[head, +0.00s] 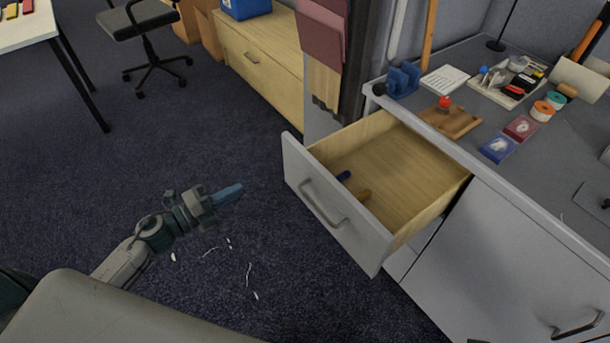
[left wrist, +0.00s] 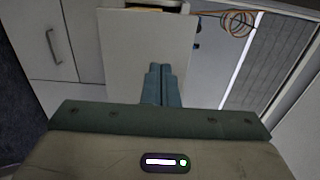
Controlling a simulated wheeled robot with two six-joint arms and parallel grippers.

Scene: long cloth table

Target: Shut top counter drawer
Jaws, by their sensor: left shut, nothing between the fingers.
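The top counter drawer (head: 385,180) stands pulled well out of the grey counter in the head view. Its grey front (head: 330,205) carries a bar handle (head: 322,204), and its wooden inside holds a small blue item (head: 344,176) and an orange-brown item (head: 364,195). My left gripper (head: 232,193) is shut and empty, left of the drawer front and apart from it. In the left wrist view its closed fingers (left wrist: 162,84) overlap a pale panel (left wrist: 140,50); I cannot tell whether that is the drawer front. My right gripper is not in view.
The counter top (head: 440,62) bears a wooden board (head: 450,120), a white organiser (head: 505,85) and tape rolls. A lower cabinet door (head: 510,265) below is closed. White scraps (head: 249,275) lie on the dark carpet.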

